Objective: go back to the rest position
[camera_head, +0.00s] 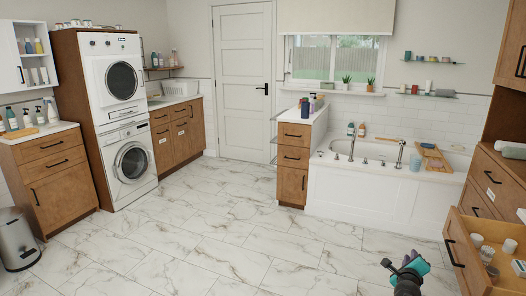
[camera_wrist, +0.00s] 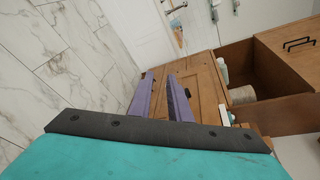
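My gripper (camera_head: 396,262) is at the lower right of the head view, over the floor and just left of the open drawer (camera_head: 452,262). In the wrist view its two purple fingers (camera_wrist: 160,95) stand apart, with wooden fronts showing between them. Nothing is held between the fingers. The teal and black body of my gripper fills the bottom of the wrist view. The rest of my arm is mostly out of the head view.
The open drawer holds several jars (camera_head: 487,252) and juts out close to my gripper. A bathtub (camera_head: 368,195), a narrow cabinet (camera_head: 293,163) and a washer (camera_head: 132,161) stand farther back. The marble floor (camera_head: 215,235) in the middle is clear.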

